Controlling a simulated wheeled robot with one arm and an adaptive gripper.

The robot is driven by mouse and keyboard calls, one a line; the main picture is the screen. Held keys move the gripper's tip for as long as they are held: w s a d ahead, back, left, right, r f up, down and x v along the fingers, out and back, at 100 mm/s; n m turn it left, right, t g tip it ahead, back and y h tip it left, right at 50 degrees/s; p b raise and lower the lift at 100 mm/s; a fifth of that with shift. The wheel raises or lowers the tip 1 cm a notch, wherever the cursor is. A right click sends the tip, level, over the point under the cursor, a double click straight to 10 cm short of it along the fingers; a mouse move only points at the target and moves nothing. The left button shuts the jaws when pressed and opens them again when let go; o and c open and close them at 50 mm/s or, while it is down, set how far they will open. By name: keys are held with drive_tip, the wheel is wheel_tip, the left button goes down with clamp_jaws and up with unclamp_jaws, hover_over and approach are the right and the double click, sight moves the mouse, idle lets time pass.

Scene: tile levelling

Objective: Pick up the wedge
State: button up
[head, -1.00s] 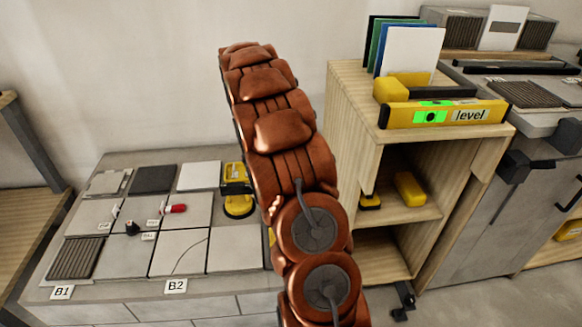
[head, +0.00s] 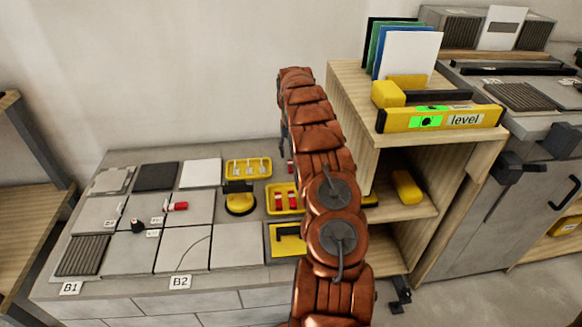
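Red wedge-like pieces lie in a yellow tray (head: 270,203), partly hidden by my arm. A separate red piece (head: 178,206) lies on the grey tiles at left. A small red bit (head: 290,167) shows at the left edge of my arm, above the tray; I cannot tell whether it is held or lying. My gripper is hidden behind my brown arm, so its fingers and any hold on a wedge cannot be seen.
A yellow tray of white clips (head: 248,161), a yellow suction cup (head: 239,204) and another yellow tray (head: 285,247) are close to my arm. A wooden shelf (head: 385,150) with a yellow level (head: 440,118) stands at right.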

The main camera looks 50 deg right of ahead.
sight(291, 167)
drive_tip(key=shift+d+f+b, duration=0.1)
drive_tip(key=shift+f+b, duration=0.65)
drive_tip(key=shift+f, duration=2.75)
drive_tip(key=c, duration=0.9)
